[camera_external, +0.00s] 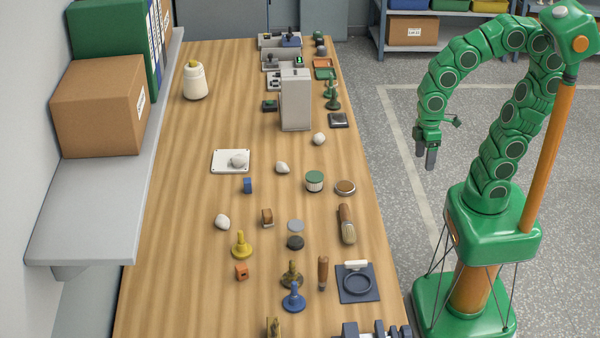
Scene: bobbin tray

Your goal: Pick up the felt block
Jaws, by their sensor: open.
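I cannot tell for certain which thing is the felt block. Small block-shaped things on the wooden table are a blue block (248,185) near the white plate, a brown block (267,216) near the middle, and an orange block (241,272) nearer the front. A dark, flat square piece (338,120) lies by the right edge farther back. My gripper (426,162) hangs fingers-down to the right of the table, beyond its edge and apart from all these blocks. It is open and empty.
The table (185,285) holds white stones, a round green-banded tin (314,181), a brush (347,225), knobbed pieces and a blue tray (358,283). A tall grey box (295,100) stands farther back. A shelf (90,205) with a carton runs along the left. The table's left front is clear.

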